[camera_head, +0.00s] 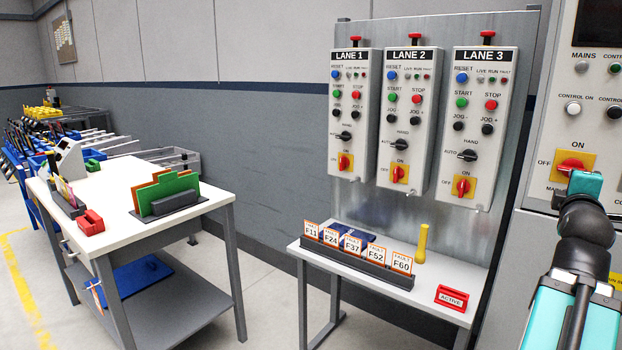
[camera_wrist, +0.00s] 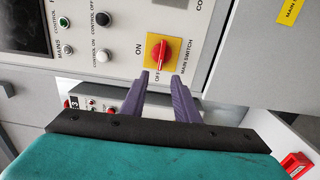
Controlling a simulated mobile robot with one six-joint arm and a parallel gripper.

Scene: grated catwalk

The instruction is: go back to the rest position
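My arm (camera_head: 580,290) rises at the right edge of the head view, its teal end in front of the control cabinet. The fingers are hidden there. In the wrist view my gripper (camera_wrist: 161,77) shows two purple fingers with a clear gap and nothing between them. The red main switch (camera_wrist: 159,50) on its yellow plate lies just beyond the fingertips. It also shows in the head view (camera_head: 570,166), partly close behind my arm's end. I cannot tell whether the fingertips touch it.
A panel (camera_head: 516,120) with three lane control boxes stands left of the cabinet. Below it a small white table (camera_head: 425,291) holds fault cards (camera_head: 352,245), a yellow cylinder (camera_head: 422,243) and a red ACTIVE sign (camera_head: 452,298). A workbench (camera_head: 120,196) stands left, with open floor between.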

